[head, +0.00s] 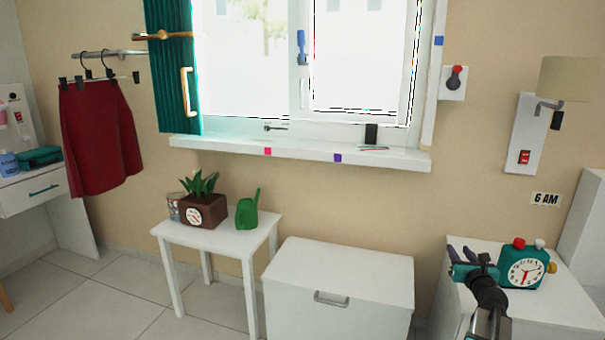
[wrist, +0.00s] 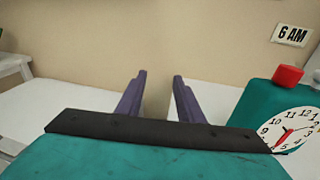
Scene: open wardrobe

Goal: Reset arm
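My gripper (head: 461,252) is at the lower right in the head view, above the white bedside cabinet and left of the teal alarm clock. In the wrist view my gripper (wrist: 160,76) shows two purple fingers standing apart, with only the beige wall seen between them. It is open and empty.
The teal alarm clock (head: 525,268) with a red button stands on the white cabinet (head: 560,306); it is close on the right in the wrist view (wrist: 290,122). A white chest (head: 340,272) and a small table (head: 230,232) with a plant box (head: 204,210) and green watering can (head: 247,212) stand left.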

